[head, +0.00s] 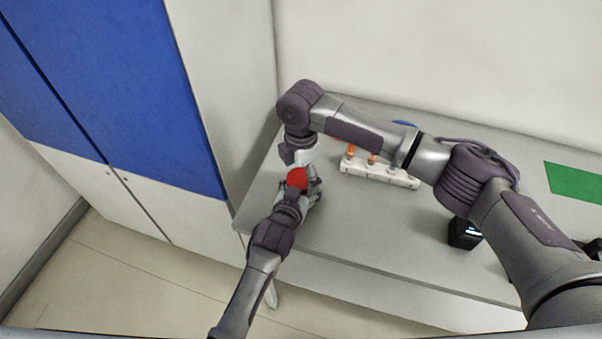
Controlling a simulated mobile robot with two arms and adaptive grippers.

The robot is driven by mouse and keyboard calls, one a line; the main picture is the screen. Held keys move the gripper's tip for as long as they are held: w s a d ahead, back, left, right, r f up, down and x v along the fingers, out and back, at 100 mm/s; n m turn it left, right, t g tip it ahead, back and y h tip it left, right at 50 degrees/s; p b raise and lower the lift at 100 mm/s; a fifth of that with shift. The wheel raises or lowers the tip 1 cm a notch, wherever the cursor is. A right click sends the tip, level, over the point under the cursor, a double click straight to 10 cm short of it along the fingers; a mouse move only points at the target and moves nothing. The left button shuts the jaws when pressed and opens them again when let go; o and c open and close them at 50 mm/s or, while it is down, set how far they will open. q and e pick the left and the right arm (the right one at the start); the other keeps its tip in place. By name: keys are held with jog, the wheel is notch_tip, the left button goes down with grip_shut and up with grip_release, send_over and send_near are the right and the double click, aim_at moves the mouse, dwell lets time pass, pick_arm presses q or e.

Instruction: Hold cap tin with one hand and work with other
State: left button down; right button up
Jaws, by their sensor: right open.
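A red round thing (297,178), which looks like the cap tin, is at the left end of the bench between my two grippers. My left gripper (312,186) is at its near right side, with grey fingers beside it. Whether they close on it is hard to tell. My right gripper (294,157) points down just behind the red thing, open. A pale, whitish thing (306,156) shows beside it, too small to make out. Parts of the red thing are hidden by the grippers.
A white rack (403,181) with orange-topped pieces (351,150) stands right of the grippers, partly under my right arm. A blue thing (404,124) lies behind it. A black box (464,232) and a green mat (575,183) are further right. The bench front (350,225) is clear.

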jog(key=shift+r, duration=2.05)
jog(key=shift+r, duration=0.1)
jog(key=shift+a+r, duration=0.2)
jog(key=shift+r, duration=0.15)
jog(key=shift+r+m, duration=0.4)
jog(key=shift+r, duration=0.5)
jog(key=shift+d+r, duration=0.25)
jog(key=shift+r, duration=0.25)
jog(key=shift+f, duration=4.05)
